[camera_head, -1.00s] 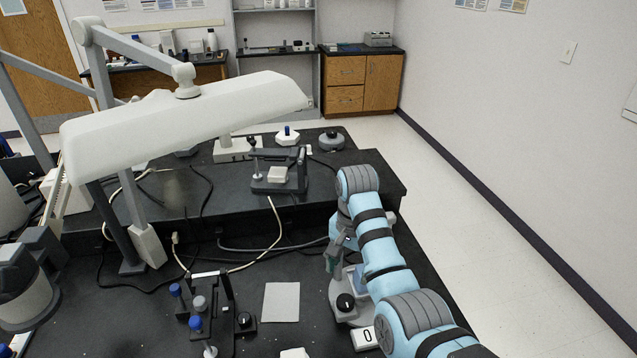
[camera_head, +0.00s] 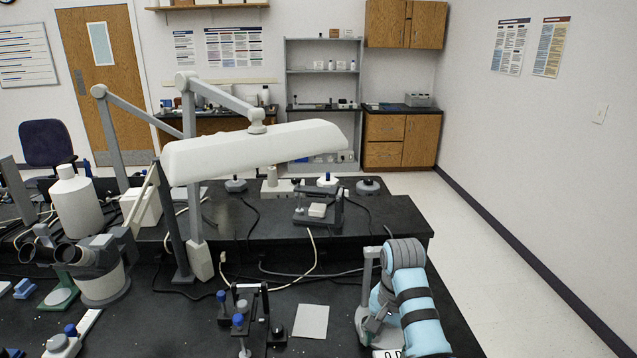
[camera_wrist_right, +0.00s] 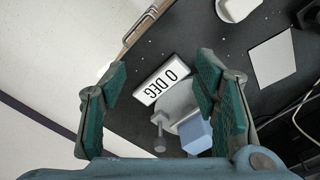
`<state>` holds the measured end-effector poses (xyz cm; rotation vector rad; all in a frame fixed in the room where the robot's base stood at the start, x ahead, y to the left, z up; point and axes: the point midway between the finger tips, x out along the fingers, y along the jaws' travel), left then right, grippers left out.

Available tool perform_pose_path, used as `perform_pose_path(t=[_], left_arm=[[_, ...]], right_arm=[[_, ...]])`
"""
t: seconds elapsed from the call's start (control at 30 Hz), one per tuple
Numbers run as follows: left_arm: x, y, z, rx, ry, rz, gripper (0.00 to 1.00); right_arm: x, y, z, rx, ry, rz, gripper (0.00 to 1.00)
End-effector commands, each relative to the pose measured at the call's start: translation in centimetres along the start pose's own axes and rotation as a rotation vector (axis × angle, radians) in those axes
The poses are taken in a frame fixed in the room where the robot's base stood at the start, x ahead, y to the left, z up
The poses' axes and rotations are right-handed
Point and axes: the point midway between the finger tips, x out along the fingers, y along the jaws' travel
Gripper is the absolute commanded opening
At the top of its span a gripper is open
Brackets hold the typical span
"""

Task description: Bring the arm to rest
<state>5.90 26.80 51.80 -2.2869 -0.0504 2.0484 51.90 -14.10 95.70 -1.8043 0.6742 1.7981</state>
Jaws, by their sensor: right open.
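My right arm (camera_head: 411,290), light blue with black bands, stands at the right front of the bench in the head view. Its gripper is hidden there behind the arm and a grey stand (camera_head: 368,290). In the right wrist view my right gripper (camera_wrist_right: 162,72) has its two green-padded fingers wide apart, with nothing held between them. My left arm and gripper are not in view.
A white lamp head (camera_head: 255,152) hangs over the bench. A white sheet (camera_head: 311,321) and a small rig with blue-topped knobs (camera_head: 243,318) lie left of the arm. A microscope (camera_head: 98,270) stands at the left. Cables cross the bench. The floor (camera_head: 500,285) at right is clear.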

Motion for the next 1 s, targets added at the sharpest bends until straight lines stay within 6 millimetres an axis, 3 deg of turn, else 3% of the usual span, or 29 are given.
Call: perform_pose_path(t=[0.27, 0.47, 0.7, 0.83, 1.0], left_arm=[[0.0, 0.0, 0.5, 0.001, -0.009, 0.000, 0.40], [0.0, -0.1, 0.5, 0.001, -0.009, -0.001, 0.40], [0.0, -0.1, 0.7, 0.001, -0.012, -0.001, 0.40], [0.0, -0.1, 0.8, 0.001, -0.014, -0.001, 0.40], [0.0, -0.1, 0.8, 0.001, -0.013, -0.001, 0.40]], right_arm=[[4.5, 2.0, 0.7, -0.063, 0.016, -0.026, 0.55], [8.5, 5.4, 1.7, -0.126, 0.047, -0.044, 0.55], [13.5, 12.5, 4.6, -0.266, 0.124, -0.053, 0.55], [14.8, 16.6, 6.9, -0.363, 0.174, -0.049, 0.55], [15.0, 21.6, 10.3, -0.508, 0.237, -0.035, 0.55]])
